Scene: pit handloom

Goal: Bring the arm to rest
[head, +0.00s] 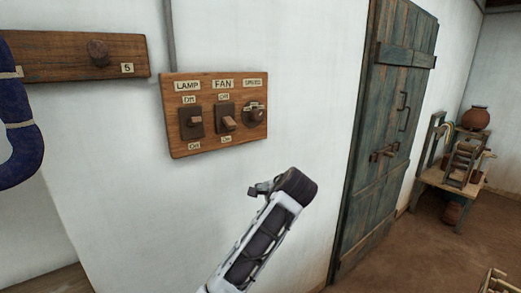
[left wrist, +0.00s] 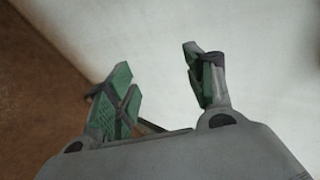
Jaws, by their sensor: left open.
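My left arm rises from the bottom of the head view in front of the white wall. My left gripper (head: 264,188) shows only in small part at its upper end, below and right of the switch board, apart from it in the picture. In the left wrist view the left gripper (left wrist: 160,80) is open, its two green-padded fingers wide apart with nothing between them. The wall and brown floor lie beyond the fingers. My right gripper is not in view.
A wooden switch board (head: 187,146) carries lamp and fan switches and a speed knob. A peg rail (head: 60,60) and dark blue looped bundle (head: 18,120) are at left. A weathered door (head: 385,110) and a bench (head: 440,181) with a clay pot (head: 475,118) stand at right.

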